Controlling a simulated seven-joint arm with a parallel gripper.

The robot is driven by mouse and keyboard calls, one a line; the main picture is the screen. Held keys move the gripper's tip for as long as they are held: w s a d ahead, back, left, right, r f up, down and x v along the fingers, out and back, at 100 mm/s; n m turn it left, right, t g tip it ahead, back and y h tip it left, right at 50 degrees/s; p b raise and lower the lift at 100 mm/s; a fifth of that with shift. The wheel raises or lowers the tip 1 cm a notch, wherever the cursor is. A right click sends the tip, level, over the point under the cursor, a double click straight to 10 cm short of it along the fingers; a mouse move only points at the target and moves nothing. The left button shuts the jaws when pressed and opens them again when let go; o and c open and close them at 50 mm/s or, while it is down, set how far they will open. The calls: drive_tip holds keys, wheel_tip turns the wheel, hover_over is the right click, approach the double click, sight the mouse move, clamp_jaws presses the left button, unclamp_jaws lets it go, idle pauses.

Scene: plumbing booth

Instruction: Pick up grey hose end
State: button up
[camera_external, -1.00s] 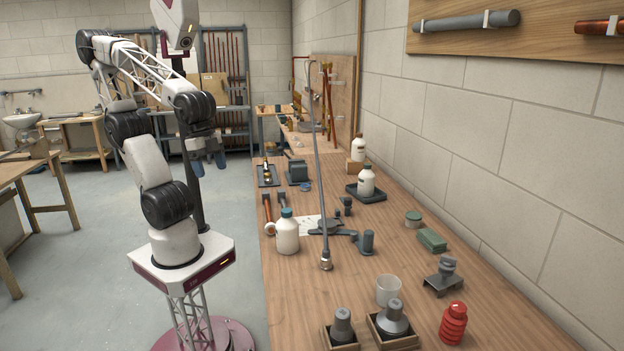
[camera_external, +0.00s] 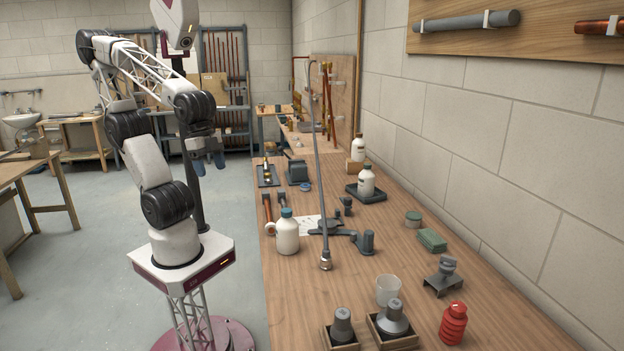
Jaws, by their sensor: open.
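A long thin grey hose (camera_external: 318,160) runs from the back of the wooden bench toward the front. Its near end carries a metal fitting (camera_external: 326,262) that is on or just above the bench top, right of a white bottle with a teal cap (camera_external: 286,232). The upper end of the hose arches near the back panel. My gripper (camera_external: 209,163) hangs left of the bench over the floor. It points down, open and empty, well away from the hose end.
Near the hose end are a grey clamp-like tool (camera_external: 334,230), a white cup (camera_external: 388,290) and a red ribbed bottle (camera_external: 453,324). Boxed grey fittings (camera_external: 342,328) stand at the front edge. A green block (camera_external: 432,240) lies by the wall. Bench surface right of the hose is partly clear.

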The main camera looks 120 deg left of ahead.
drive_tip(key=w+v, duration=0.1)
drive_tip(key=v, duration=0.4)
drive_tip(key=m+t+y, duration=0.8)
drive_tip(key=m+t, duration=0.1)
drive_tip(key=m, duration=2)
hover_over(326, 258)
drive_tip(key=s+d, duration=0.2)
drive_tip(key=s, duration=0.3)
wheel_tip(326, 258, down, 26)
drive_tip(key=shift+d+f, duration=0.1)
drive_tip(key=shift+f, duration=0.05)
drive_tip(key=shift+w, duration=0.1)
drive_tip(key=shift+x, duration=1.2)
drive_tip(key=shift+f, duration=0.1)
